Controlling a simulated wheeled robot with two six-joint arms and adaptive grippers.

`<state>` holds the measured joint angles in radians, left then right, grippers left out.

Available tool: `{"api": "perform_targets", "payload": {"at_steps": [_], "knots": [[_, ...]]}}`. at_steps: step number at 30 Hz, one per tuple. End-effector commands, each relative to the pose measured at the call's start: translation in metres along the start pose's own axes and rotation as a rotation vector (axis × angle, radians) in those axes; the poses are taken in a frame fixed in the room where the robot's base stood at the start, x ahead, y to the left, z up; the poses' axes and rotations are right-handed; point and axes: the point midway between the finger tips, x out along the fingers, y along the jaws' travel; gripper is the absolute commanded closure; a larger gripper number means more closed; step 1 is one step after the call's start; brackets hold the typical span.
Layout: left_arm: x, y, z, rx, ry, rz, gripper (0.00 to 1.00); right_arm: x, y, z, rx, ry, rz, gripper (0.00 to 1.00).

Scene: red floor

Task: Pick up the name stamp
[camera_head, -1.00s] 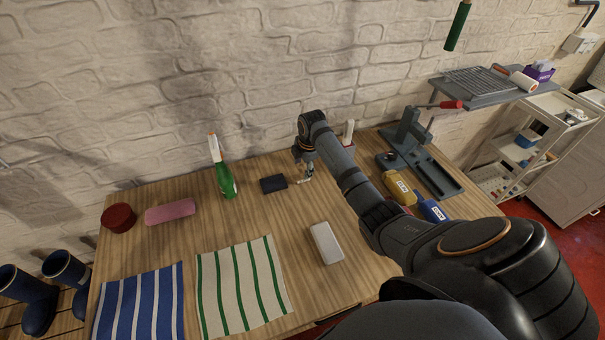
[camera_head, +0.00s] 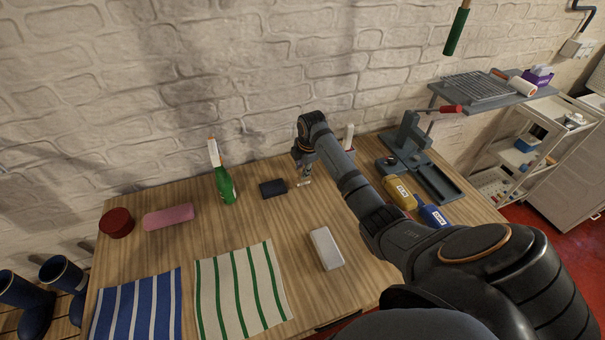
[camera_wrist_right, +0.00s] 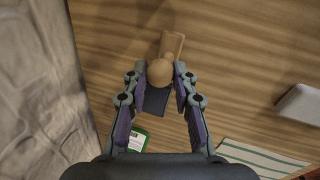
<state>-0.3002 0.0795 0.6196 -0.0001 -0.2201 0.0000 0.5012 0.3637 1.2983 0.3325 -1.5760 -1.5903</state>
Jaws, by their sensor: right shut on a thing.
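The name stamp is a tan wooden piece with a round knob (camera_wrist_right: 160,72) and a block-shaped part (camera_wrist_right: 173,44) in the right wrist view. My right gripper (camera_wrist_right: 160,80) is shut on it, with one finger on each side of the knob. In the head view the right gripper (camera_head: 305,176) is low over the back middle of the table, and the small pale stamp (camera_head: 304,183) shows at its fingertips. I cannot tell whether the stamp touches the table. My left gripper is not in view.
A dark flat pad (camera_head: 273,188) lies just left of the stamp. A white box (camera_head: 326,248) lies in front. Yellow (camera_head: 399,193) and blue (camera_head: 433,215) bottles are to the right.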

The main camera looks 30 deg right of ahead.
Motion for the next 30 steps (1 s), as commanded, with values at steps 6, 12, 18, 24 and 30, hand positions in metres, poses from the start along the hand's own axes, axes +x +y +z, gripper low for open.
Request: {"api": "perform_targets", "payload": {"at_steps": [6, 12, 18, 24, 30], "knots": [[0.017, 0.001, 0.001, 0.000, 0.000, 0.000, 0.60, -0.047, -0.010, -0.004, -0.003, -0.005, 0.006, 1.00], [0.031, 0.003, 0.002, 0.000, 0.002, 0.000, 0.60, -0.099, -0.048, -0.017, -0.005, -0.007, 0.003, 1.00], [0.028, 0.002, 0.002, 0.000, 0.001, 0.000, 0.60, -0.134, -0.085, -0.029, -0.003, -0.006, -0.001, 1.00], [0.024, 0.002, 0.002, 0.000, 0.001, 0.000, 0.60, -0.147, -0.102, -0.035, 0.000, -0.003, 0.000, 1.00], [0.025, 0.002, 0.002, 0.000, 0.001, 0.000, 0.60, -0.147, -0.104, -0.037, 0.000, 0.000, 0.000, 1.00]]}}
